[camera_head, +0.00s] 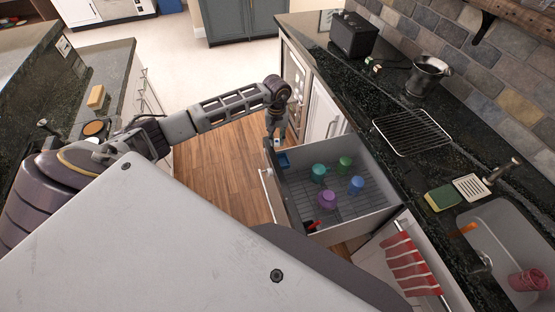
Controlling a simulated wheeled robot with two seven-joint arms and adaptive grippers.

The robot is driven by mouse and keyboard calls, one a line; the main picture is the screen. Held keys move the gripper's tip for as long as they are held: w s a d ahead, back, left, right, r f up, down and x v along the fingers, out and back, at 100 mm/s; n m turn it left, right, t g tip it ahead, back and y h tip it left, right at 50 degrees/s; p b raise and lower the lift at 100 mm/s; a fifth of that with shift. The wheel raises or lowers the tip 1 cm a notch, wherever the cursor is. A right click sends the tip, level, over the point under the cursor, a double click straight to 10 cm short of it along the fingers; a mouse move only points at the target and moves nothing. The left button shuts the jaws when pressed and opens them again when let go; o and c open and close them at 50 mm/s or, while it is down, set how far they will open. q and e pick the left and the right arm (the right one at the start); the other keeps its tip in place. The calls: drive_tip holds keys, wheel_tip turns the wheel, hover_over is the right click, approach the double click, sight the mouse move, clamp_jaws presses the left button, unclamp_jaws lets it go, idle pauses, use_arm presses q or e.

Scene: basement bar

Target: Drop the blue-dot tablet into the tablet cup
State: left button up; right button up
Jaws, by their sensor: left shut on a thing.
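My left gripper (277,132) points down above the back left corner of the open drawer (375,220). It is shut on a small pale thing with blue on it at its fingertips, which looks like the blue-dot tablet (277,141); it is too small to be sure. Several cups stand in the drawer: a teal one (319,172), a green one (344,164), a blue one (356,185) and a purple one (327,200). A blue item (283,160) sits in the back left corner, just below the gripper. I cannot tell which is the tablet cup. My right gripper is not in view.
A red and black item (312,225) lies at the drawer's near end. Two small dotted pieces (374,67) lie by the black toaster (354,35). The dark counter holds a metal pot (427,76) and a wire rack (411,132). Wooden floor (215,175) is clear left of the drawer.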

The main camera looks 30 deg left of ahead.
use_arm(q)
drive_tip(key=shift+f, duration=0.4)
drive_tip(key=o, duration=0.9)
drive_tip(key=shift+c, duration=0.2)
drive_tip(key=shift+r, duration=0.15)
wheel_tip(320, 180, up, 12)
drive_tip(key=shift+s+f, duration=0.15)
drive_tip(key=shift+f, duration=0.1)
idle(0.9)
